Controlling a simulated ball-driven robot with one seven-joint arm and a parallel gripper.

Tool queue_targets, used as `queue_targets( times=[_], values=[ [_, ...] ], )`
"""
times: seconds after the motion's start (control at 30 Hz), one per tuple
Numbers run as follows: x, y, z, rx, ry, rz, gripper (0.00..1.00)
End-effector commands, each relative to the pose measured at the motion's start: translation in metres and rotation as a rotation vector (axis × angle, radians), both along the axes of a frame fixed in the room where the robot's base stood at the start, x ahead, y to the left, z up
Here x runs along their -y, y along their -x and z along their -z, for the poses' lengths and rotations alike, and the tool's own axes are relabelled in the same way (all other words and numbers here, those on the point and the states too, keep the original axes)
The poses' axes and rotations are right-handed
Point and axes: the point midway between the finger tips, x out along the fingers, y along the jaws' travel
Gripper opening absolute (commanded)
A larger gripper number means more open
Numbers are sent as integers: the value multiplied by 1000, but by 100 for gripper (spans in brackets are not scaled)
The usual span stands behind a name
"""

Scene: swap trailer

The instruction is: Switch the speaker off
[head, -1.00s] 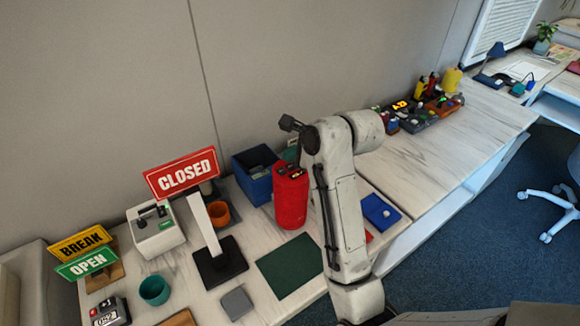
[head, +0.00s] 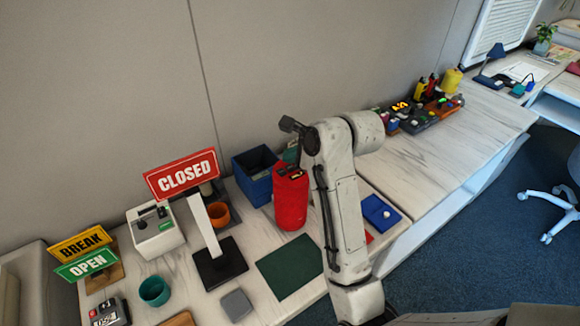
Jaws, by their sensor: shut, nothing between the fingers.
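A red cylindrical speaker (head: 291,198) stands upright on the marbled counter, beside a dark green mat. Small marks show on its top, but they are too small to read as a switch state. My gripper (head: 289,125) is dark and sits at the end of my pale arm, above and behind the speaker's top in the picture. I see it side on, and it looks shut and empty.
A blue bin (head: 255,174) stands left of the speaker. A red CLOSED sign (head: 182,174) rises on a post with a black base. A blue box (head: 380,213) lies right of my arm. The dark green mat (head: 290,266) is bare.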

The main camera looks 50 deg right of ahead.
Motion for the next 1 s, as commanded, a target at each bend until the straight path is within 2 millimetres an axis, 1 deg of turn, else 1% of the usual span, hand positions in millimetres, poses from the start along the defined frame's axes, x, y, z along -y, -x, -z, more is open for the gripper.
queue_targets(
  times=[0.63, 1.0],
  values=[
    [0, 0, 0, 0, 0, 0, 0],
    [0, 0, 8, 0, 0, 0, 0]
  ],
)
